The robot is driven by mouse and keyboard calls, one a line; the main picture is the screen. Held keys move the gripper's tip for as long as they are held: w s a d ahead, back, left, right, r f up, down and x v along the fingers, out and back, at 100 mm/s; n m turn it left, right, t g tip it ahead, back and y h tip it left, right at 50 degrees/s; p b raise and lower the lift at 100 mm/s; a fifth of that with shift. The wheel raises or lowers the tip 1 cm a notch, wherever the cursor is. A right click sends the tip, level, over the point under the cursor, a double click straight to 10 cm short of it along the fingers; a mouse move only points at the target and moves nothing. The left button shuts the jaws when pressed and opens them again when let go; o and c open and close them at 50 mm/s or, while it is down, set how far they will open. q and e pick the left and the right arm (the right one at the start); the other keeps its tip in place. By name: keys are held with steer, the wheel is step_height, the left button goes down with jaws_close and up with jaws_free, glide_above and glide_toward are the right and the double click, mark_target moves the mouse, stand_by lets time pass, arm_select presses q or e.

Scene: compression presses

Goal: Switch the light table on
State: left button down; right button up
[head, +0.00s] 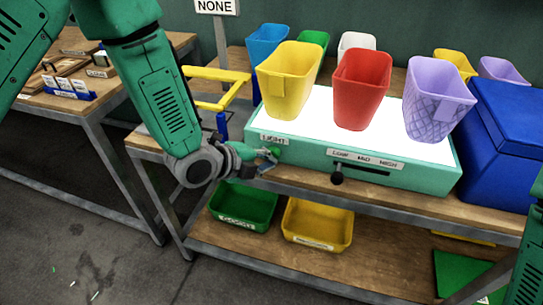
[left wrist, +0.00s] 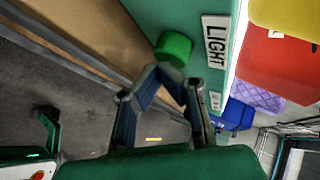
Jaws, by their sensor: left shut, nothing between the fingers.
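The light table (head: 300,157) is a teal box with a plain white top, standing on the wooden bench. I cannot tell whether the white top is lit. A LIGHT label (head: 273,139) is at the left end of its front face; it also shows in the left wrist view (left wrist: 216,41). A round green button (left wrist: 173,48) sticks out beside that label. My left gripper (head: 268,161) is shut and empty, with its fingertips close to the button. I cannot tell whether they touch. My right gripper is out of view.
Yellow (head: 288,80), red (head: 361,88) and purple (head: 437,98) bins stand on the white top. A slider knob (head: 337,178) sits under the LOW MID HIGH label (head: 365,160). A blue box (head: 500,140) stands at right. Green (head: 243,206) and yellow (head: 317,223) trays are on the lower shelf.

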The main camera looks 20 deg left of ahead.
arm_select(q)
steer(key=shift+s, duration=0.4)
steer(key=s, duration=0.6)
steer(key=shift+a, duration=0.15)
stand_by(0.4)
steer(key=s+a+f+n+g+y, duration=0.2)
steer(key=s+a+f+n+g, duration=0.1)
steer(key=s+n, duration=0.4)
steer(key=s+a+f+n+g+y, duration=0.2)
steer(key=s+a+f+n+g, duration=0.1)
steer(key=s+a+f+n, duration=0.3)
steer(key=s+a+f+n+g+y, duration=0.2)
steer(key=s+a+f+n, duration=0.2)
steer(key=s+f+n, duration=0.4)
steer(key=s+n, duration=0.2)
steer(key=s, duration=0.2)
steer(key=shift+a+f+g+y, duration=0.15)
steer(key=shift+a+g+y, duration=0.2)
steer(key=shift+g+y, duration=0.05)
steer(key=shift+w, duration=0.15)
